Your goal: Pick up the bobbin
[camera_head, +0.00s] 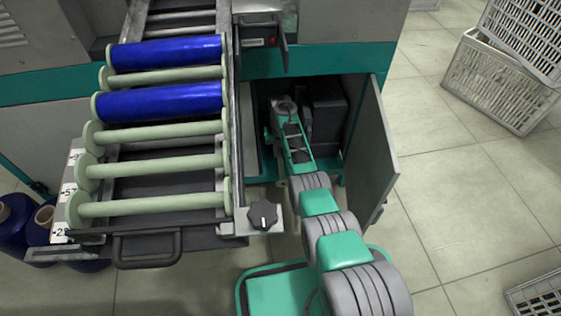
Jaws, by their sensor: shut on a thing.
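Two blue wound bobbins (165,52) lie across the rack at the left, the second (160,102) nearer to me. Several bare pale green bobbins lie between and in front of them, such as the nearest one (150,207). My arm reaches away from these, into an open cabinet (327,72) in the machine, right of the rack. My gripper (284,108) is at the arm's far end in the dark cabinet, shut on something. Its fingertips and the held thing are hard to make out. No bobbin shows clearly in it.
The cabinet door (372,150) stands open close to the right of my arm. A black knob (262,215) sits at the rack's front right corner. White crates (495,80) stand on the floor at the right. The tiled floor between is clear.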

